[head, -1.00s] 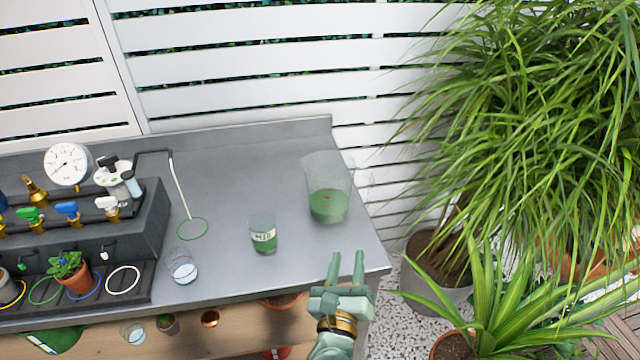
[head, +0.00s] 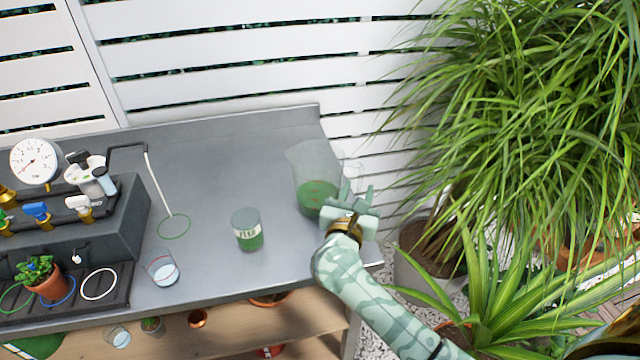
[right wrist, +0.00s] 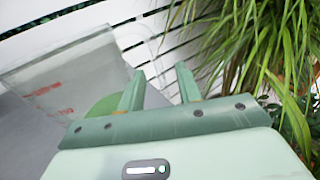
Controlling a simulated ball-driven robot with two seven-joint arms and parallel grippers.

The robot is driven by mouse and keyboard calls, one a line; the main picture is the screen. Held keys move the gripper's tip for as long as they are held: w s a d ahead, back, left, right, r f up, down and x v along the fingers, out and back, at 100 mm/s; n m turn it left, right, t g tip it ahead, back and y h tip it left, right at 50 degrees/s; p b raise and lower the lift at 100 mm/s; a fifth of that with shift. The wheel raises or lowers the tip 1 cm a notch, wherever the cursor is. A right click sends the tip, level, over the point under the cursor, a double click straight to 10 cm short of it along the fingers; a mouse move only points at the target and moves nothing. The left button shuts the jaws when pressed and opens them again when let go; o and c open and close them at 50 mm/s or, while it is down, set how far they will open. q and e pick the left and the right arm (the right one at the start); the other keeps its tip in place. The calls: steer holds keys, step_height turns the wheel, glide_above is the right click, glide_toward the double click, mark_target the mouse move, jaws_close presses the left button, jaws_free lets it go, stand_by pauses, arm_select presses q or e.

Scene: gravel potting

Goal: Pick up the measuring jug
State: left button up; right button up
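The measuring jug (head: 314,172) is a clear vessel with green contents, upright near the right end of the grey bench. Its handle is on its right side. My right gripper (head: 357,192) is at the jug's right side, near the handle, partly in front of the jug's lower right. In the right wrist view the gripper (right wrist: 160,88) has its two fingers apart with nothing held between them, and the jug (right wrist: 75,80) stands tilted in the picture at the left, with red markings. The clear handle (right wrist: 155,50) shows beyond the fingers. My left gripper is not in view.
A labelled beaker with green contents (head: 247,232) stands left of the jug. A small glass with clear liquid (head: 163,268) is near the front edge. A black valve unit (head: 100,225) is at the left. Large leafy plants (head: 520,120) crowd the right.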

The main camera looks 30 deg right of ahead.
mark_target(359, 189)
steer(key=x, duration=0.3)
steer(key=shift+f, duration=0.15)
jaws_close()
steer(key=shift+r, duration=0.25)
